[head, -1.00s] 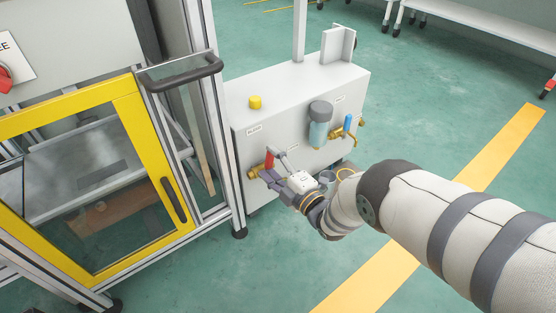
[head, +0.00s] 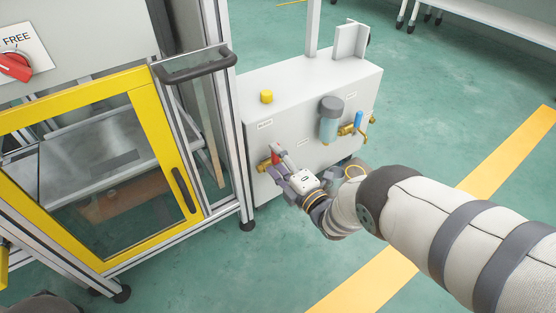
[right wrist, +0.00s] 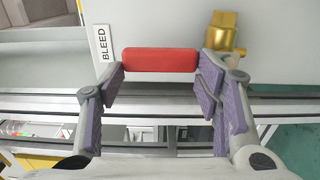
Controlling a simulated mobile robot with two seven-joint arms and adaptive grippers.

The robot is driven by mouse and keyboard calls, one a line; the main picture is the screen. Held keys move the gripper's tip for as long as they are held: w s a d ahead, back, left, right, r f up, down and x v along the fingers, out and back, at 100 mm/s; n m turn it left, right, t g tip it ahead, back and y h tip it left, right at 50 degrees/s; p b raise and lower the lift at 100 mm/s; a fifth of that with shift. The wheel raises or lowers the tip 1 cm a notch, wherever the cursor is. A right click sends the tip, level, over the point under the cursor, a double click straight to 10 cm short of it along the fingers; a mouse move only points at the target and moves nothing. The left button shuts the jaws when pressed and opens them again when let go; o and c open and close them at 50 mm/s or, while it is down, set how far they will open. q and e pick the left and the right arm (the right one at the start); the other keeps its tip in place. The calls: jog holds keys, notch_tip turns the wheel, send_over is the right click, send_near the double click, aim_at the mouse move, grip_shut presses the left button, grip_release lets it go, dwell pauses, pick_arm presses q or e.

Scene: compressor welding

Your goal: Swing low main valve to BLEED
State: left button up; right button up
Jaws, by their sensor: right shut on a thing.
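The red valve handle (head: 275,158) is on the front left of the grey cabinet (head: 330,90), at a brass fitting (head: 263,166). My right gripper (head: 279,165) is at this handle and partly covers it. In the right wrist view the red handle (right wrist: 160,60) lies crosswise between the two fingers of my right gripper (right wrist: 163,78), which is shut on it. The BLEED label (right wrist: 103,43) is beside the left finger there. A brass part (right wrist: 222,30) shows beyond the right finger. My left gripper is not in view.
A yellow-framed glass door (head: 155,140) with a dark handle stands left of the cabinet. A blue-handled brass valve (head: 358,122) and a filter bowl (head: 329,125) are on the cabinet front, right of the gripper. Green floor is open at the front.

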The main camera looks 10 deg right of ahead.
jog(key=o, duration=1.6)
jog(key=shift+w+a+r, duration=0.25)
jog(key=shift+a, duration=0.1)
jog(key=shift+o, duration=0.4)
jog(key=shift+f, duration=0.1)
jog(key=v, duration=1.2)
jog(key=shift+d, duration=0.1)
